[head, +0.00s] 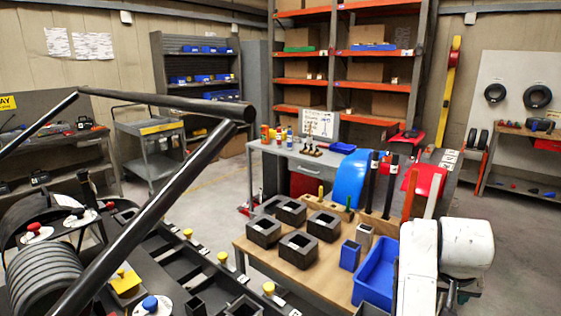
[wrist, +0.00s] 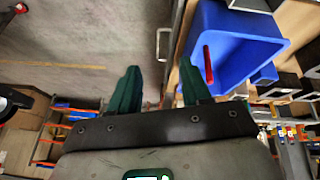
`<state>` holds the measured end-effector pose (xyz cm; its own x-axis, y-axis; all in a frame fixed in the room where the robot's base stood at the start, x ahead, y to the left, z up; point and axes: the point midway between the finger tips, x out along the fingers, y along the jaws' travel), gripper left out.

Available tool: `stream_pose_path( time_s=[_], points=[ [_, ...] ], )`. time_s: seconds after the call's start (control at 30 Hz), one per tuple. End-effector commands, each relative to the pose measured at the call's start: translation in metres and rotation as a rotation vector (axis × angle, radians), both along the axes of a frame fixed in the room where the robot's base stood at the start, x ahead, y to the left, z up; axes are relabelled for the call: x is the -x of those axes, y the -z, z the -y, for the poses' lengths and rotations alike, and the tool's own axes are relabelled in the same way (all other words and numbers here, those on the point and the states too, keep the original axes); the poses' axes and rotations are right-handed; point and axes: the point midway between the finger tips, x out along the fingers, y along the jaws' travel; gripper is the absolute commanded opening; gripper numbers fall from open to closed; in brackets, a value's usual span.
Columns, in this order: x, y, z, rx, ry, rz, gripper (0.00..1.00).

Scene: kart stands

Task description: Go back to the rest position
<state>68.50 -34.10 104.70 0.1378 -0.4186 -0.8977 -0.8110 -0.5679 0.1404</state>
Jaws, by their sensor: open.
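My gripper (wrist: 160,82) shows in the wrist view with its two dark green fingers spread apart. It is open, with nothing between the fingers. Beyond them are grey floor and the edge of the wooden table. A blue bin (wrist: 226,40) with a red piece in it lies just beyond the right finger in that view; how far it is below or beyond the finger I cannot tell. In the head view my white arm stands at the lower right, beside the blue bin (head: 374,283). The fingers cannot be made out there.
A wooden table (head: 330,270) bears several black square blocks (head: 298,244). A black tubular frame (head: 165,190) crosses the left foreground. A grey workbench (head: 340,172), a cart (head: 150,148) and tall shelving (head: 345,70) stand behind. Open floor (head: 510,255) lies at the right.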

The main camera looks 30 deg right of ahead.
Motion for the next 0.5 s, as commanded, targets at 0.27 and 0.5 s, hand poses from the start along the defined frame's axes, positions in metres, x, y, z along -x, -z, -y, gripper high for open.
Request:
stream_pose_path(
  time_s=[0.27, 0.5],
  points=[
    [0.020, 0.080, -0.067, 0.014, -0.293, -0.107, 0.48],
    [0.062, 0.149, -0.147, -0.065, -0.569, -0.184, 0.48]
  ],
)
